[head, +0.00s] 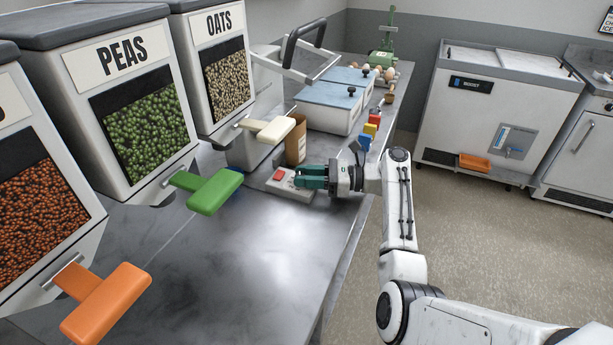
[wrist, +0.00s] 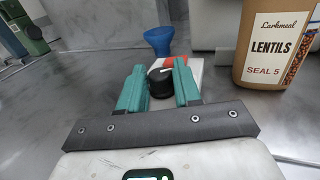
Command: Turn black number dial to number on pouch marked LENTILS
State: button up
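The black number dial (wrist: 160,84) sits between the two teal fingers of my gripper (wrist: 160,80) in the wrist view. A small white mark shows at its upper edge; no numbers are readable. The dial fills nearly the whole gap, and I cannot tell whether the fingers touch it. In the head view, my gripper (head: 303,178) is over the pale sealer-like unit (head: 284,190) and hides the dial. The brown pouch (wrist: 272,52) stands upright to the right in the wrist view, its label reading LENTILS, SEAL 5. It also shows in the head view (head: 296,142), behind the unit.
A red button (head: 279,174) is on the unit, left of my gripper. A blue funnel-like object (wrist: 159,40) stands beyond it. Dispensers with green (head: 214,192), orange (head: 105,305) and cream (head: 274,130) handles line the left side. The front metal counter (head: 240,260) is clear.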

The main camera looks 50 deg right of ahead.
jog(key=o, duration=0.5)
jog(key=shift+c, duration=0.2)
jog(key=v, duration=1.1)
jog(key=shift+b, duration=0.4)
